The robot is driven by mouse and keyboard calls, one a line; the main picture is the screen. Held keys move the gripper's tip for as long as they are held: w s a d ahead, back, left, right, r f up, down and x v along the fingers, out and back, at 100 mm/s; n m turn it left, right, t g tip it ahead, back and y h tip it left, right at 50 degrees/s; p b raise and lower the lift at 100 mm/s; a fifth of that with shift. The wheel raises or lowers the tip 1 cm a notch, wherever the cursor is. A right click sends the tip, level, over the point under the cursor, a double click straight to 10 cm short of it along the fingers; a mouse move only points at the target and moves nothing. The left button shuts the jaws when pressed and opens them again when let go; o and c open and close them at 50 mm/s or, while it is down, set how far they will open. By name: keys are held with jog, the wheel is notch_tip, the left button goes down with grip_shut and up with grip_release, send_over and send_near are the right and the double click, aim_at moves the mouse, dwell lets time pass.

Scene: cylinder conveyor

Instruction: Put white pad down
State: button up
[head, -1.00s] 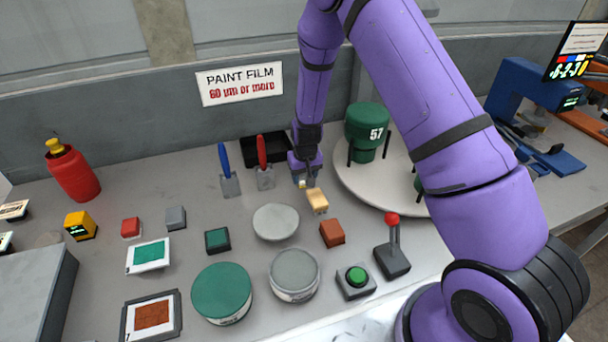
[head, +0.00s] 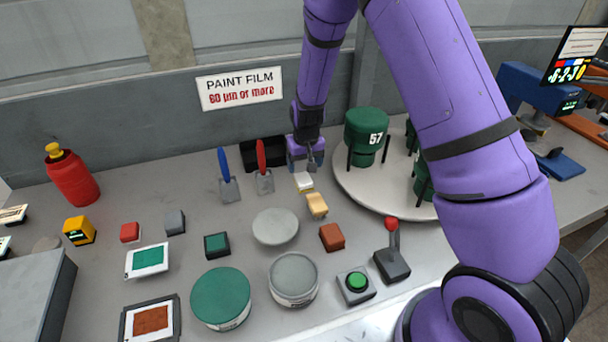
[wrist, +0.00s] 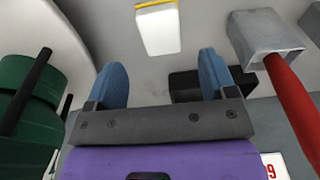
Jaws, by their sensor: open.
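The white pad (head: 303,182) lies on the grey bench, just behind a tan block (head: 317,204). In the wrist view the white pad (wrist: 159,30) lies flat on the bench with a yellow strip along its far edge. My gripper (head: 304,166) is behind and above the pad in the head view. In the wrist view my gripper's two blue fingers (wrist: 163,70) are spread apart with nothing between them. The pad is beyond the fingertips, apart from them.
A round white turntable (head: 349,180) with green cylinders (head: 366,128) stands close on the right.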

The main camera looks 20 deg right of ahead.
jog(key=shift+r, duration=2.55)
notch_tip(320, 180, up, 12)
jog(key=t, duration=0.1)
send_over(305, 181)
jog(key=s+d, duration=0.2)
jog(key=s, duration=0.2)
jog(key=s+d+r+y, duration=0.1)
jog(key=s+d+r, duration=0.1)
jog(key=s+r, duration=0.8)
jog(key=s+d+r+t, duration=0.1)
jog(key=s+r, duration=0.2)
jog(key=s, duration=0.4)
jog(key=s+d+r+t, duration=0.1)
jog(key=s+r, duration=0.2)
jog(key=s, duration=0.3)
jog(key=s+d+r+h, duration=0.1)
jog(key=s+r, duration=0.2)
jog(key=s, duration=0.4)
jog(key=shift+s+r+t, duration=0.3)
jog(key=shift+s+t, duration=0.05)
jog(key=shift+t, duration=0.05)
jog(key=shift+o, duration=0.5)
jog(key=shift+w+a, duration=0.1)
